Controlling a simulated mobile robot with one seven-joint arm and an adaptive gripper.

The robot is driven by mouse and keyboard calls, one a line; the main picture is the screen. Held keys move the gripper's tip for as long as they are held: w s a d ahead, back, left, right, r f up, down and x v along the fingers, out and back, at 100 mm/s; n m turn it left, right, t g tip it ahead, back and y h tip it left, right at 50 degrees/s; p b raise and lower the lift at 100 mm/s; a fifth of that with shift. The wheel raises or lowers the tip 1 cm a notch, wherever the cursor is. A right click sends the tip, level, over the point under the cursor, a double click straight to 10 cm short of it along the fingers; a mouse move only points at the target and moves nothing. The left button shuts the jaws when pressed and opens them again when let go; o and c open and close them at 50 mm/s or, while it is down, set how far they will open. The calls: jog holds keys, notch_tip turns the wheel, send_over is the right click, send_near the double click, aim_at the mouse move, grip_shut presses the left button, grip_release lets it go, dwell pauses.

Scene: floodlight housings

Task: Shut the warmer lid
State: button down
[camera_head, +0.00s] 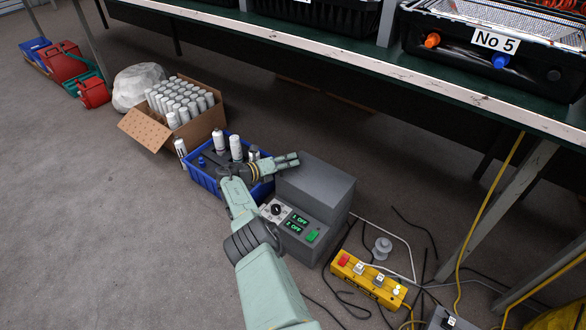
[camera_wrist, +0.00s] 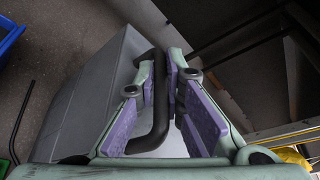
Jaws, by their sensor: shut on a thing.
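The warmer (camera_head: 314,190) is a grey box on the floor with a control panel (camera_head: 290,220) on its front. Its grey side also shows in the wrist view (camera_wrist: 95,90). My gripper (camera_head: 292,160) is at the warmer's back left top edge, with the arm reaching over the blue crate. In the wrist view my gripper (camera_wrist: 163,90) is shut on a dark bar handle (camera_wrist: 160,125), which runs between the purple-padded fingers. How far the lid is open I cannot tell; its hinge and inside are not clearly seen.
A blue crate (camera_head: 203,178) with bottles stands left of the warmer, and a cardboard box (camera_head: 147,131) of white cans behind it. A yellow power strip (camera_head: 366,280) and loose cables lie at right. A workbench (camera_head: 365,62) overhangs behind. Floor at left is clear.

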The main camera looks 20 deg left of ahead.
jog(key=shift+w+a+f+b, duration=0.1)
jog(key=shift+w+f+b, duration=0.05)
jog(key=shift+f+b, duration=0.25)
jog(key=c, duration=2)
grip_release()
jog(key=shift+f, duration=0.1)
jog(key=shift+o, duration=0.2)
jog(key=shift+a, duration=0.1)
jog(key=v, duration=1.2)
